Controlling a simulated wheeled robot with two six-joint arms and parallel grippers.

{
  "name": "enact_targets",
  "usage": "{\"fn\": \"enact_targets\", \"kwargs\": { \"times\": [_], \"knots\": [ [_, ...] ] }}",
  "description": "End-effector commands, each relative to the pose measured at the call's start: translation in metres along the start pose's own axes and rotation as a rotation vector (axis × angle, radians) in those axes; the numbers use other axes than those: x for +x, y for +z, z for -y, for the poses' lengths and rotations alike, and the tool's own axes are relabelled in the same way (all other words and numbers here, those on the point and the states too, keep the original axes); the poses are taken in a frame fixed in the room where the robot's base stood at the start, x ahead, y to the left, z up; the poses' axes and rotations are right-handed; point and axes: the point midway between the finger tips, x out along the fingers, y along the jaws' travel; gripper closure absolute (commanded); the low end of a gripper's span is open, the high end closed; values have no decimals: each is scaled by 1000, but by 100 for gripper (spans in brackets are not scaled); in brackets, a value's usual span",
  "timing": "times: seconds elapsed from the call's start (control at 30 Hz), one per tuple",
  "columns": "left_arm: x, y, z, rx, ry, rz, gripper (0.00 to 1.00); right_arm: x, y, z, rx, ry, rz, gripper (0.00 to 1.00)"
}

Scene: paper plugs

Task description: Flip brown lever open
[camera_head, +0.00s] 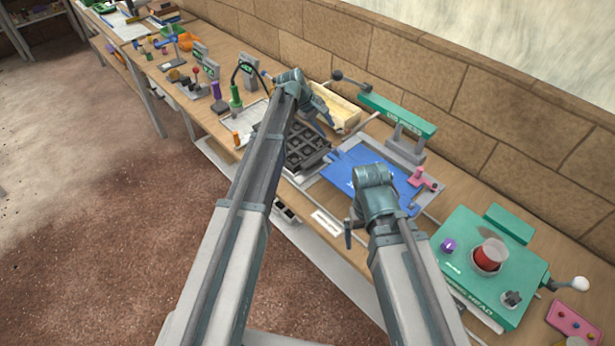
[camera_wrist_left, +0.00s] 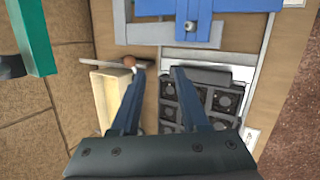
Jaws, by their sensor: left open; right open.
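A brown ball knob (camera_wrist_left: 129,61) shows in the left wrist view, on a thin grey rod beside a wooden tray. It is just outside the left finger's tip, not between the fingers; I cannot tell whether they touch. I cannot make out the knob in the head view. My left gripper (camera_wrist_left: 158,72) is open and empty, its fingers spread between the tray and a black gridded mould (camera_wrist_left: 205,100). In the head view the left gripper (camera_head: 326,114) is above the bench beside the mould (camera_head: 302,148). My right gripper (camera_head: 350,232) is open and empty near the bench's front edge.
The wooden tray (camera_head: 342,106) lies against the wall side. A blue press plate (camera_head: 345,168) and a green beam (camera_head: 398,111) are to the right. A green machine (camera_head: 480,265) with a red cup stands farther right. Several small tools fill the bench at the left.

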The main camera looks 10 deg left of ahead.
Motion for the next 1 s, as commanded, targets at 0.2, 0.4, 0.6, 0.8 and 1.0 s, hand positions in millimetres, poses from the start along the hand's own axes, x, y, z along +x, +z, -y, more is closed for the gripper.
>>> {"fn": "enact_targets", "kwargs": {
  "times": [0.2,0.4,0.6,0.8,1.0],
  "knots": [
    [-4,23,40,140,-58,-22,55,3,0,0,0,0,0,0],
    [-8,40,74,265,-113,-36,55,5,0,0,0,0,0,0],
    [-14,57,108,390,-170,-45,55,8,0,1,0,0,0,0],
    [-20,72,140,511,-229,-50,55,10,-1,1,0,0,0,0],
    [-26,84,166,608,-276,-50,55,12,-1,1,0,0,0,0]
  ]
}}
